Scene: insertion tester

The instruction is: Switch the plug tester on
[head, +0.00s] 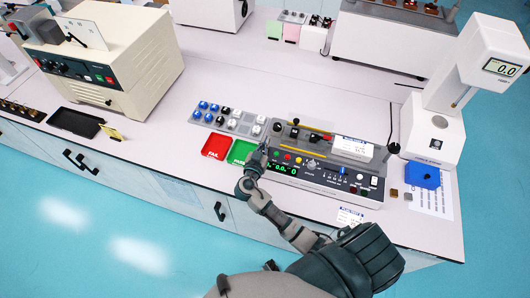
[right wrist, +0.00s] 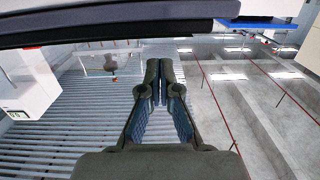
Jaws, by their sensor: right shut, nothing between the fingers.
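Which control is the power switch is too small to tell. My left gripper is not in view.
A red tray (head: 217,146) and a green tray (head: 240,152) lie left of the tester, below a grey holder (head: 228,120) of blue and white plugs. A white gauge stand (head: 433,130) and blue block (head: 422,176) stand right. A beige machine (head: 110,55) stands far left.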

